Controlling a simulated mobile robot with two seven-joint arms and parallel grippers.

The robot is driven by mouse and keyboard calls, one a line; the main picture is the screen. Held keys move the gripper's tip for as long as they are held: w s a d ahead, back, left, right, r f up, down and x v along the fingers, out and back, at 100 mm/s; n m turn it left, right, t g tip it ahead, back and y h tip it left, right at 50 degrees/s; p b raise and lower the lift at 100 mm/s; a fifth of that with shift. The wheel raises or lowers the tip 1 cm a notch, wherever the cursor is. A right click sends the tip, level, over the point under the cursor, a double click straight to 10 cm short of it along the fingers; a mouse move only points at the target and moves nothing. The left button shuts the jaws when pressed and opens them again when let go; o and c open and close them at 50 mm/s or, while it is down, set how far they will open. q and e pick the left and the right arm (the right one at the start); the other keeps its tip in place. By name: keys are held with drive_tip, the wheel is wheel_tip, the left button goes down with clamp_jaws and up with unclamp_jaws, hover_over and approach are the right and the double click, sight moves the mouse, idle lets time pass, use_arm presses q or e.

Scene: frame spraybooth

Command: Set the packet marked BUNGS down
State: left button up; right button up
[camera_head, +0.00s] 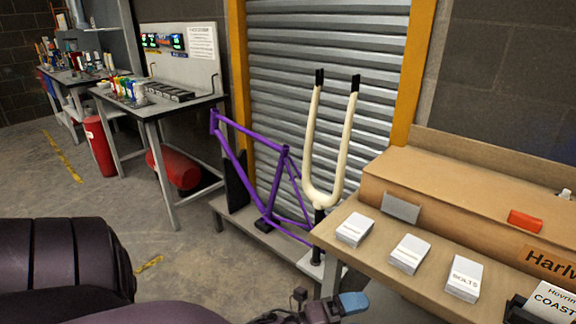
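Three white packets lie in a slanting row on the wooden bench (342,213) at the right. The nearest packet (464,279) reads BOLTS. The middle packet (409,254) and the far packet (355,229) have print too small to read, so I cannot tell which, if either, is marked BUNGS. My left gripper (337,304) is at the bottom centre, left of and below the bench top, apart from the packets. A blue part shows at its tip; I cannot tell whether the fingers are apart or hold something. My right gripper does not show.
A grey card (401,208) stands behind the packets, before a long cardboard box (470,205) with a red item (525,221) on top. A printed white item (552,301) is at the bottom right corner. A purple bike frame (250,170) and cream fork (331,150) stand beyond the bench.

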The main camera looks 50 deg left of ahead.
use_arm(q)
drive_tip(key=s+a+f+n+g+y, duration=0.3)
drive_tip(key=s+f+n+g+y, duration=0.3)
drive_tip(key=s+f+n, duration=0.7)
drive_tip(key=f+n+y, duration=0.1)
drive_tip(key=n, duration=0.6)
drive_tip(key=shift+s+f+n, duration=0.2)
drive_tip(key=shift+s+n, duration=0.05)
drive_tip(key=shift+n, duration=0.05)
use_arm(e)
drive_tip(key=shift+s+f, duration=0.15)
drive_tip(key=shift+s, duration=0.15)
use_arm(q)
drive_tip(key=shift+a+r+p, duration=0.15)
drive_tip(key=shift+r+p, duration=1.45)
drive_tip(key=shift+p, duration=0.35)
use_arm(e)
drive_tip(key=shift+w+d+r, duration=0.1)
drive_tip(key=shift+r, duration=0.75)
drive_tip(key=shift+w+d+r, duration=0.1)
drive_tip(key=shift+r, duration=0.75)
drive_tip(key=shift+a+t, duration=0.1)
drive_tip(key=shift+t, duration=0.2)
